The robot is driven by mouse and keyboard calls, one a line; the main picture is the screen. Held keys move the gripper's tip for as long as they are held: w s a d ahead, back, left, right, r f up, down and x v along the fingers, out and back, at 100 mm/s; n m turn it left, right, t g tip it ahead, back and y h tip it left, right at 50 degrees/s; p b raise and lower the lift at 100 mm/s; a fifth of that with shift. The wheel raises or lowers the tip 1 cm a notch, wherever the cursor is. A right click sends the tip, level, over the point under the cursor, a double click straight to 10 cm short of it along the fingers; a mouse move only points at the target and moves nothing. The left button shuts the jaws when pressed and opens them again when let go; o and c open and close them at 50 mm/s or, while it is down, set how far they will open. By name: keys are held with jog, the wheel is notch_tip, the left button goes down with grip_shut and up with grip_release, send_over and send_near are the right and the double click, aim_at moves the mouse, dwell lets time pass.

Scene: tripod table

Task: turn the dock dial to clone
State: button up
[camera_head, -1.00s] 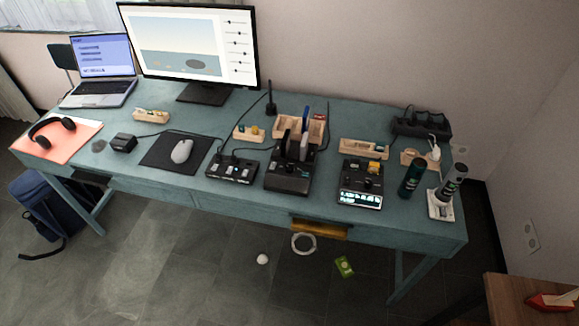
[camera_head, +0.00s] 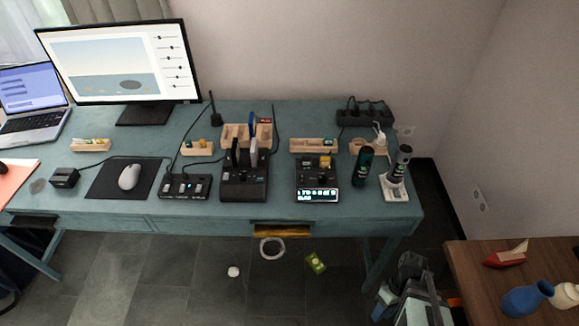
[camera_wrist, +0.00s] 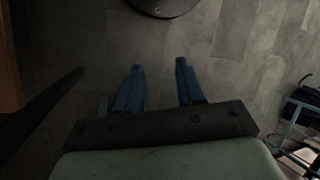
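A black dock (camera_head: 245,186) stands on the teal desk (camera_head: 110,210), with upright slabs, one dark and one pale, in its top. Its front controls are too small to tell apart, so the dial and its setting cannot be made out. My gripper (camera_wrist: 159,85) shows in the wrist view with two blue fingers apart and nothing between them, above grey floor tiles. In the head view part of my arm shows at the lower right, in front of the desk and away from the dock.
A device with a lit display (camera_head: 317,195) stands right of the dock, a switch box (camera_head: 186,187) left of it. Two dark cylinders (camera_head: 363,168) stand near the right end. A partly open drawer (camera_head: 282,230) sticks out below. A wooden table (camera_head: 480,275) is at the right.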

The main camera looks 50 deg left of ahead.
jog(key=s+a+r+n+t, duration=0.1)
jog(key=s+a+r+n, duration=0.1)
jog(key=a+r+n, duration=0.65)
jog(key=s+a+r+n, duration=0.1)
jog(key=a+r+n, duration=0.35)
jog(key=a, duration=0.75)
jog(key=s+a+r+n, duration=0.4)
jog(key=s+a+r, duration=0.35)
jog(key=r, duration=0.25)
jog(key=s+a+r+n, duration=0.5)
jog(key=s+a+r, duration=0.2)
jog(key=a+r, duration=0.15)
notch_tip(320, 180, up, 11)
jog(key=m+t, duration=0.4)
jog(key=m, duration=0.7)
send_over(242, 175)
jog(key=shift+y, duration=0.3)
notch_tip(242, 175, down, 13)
jog(key=shift+w+f, duration=0.1)
jog(key=shift+f, duration=0.05)
grip_shut()
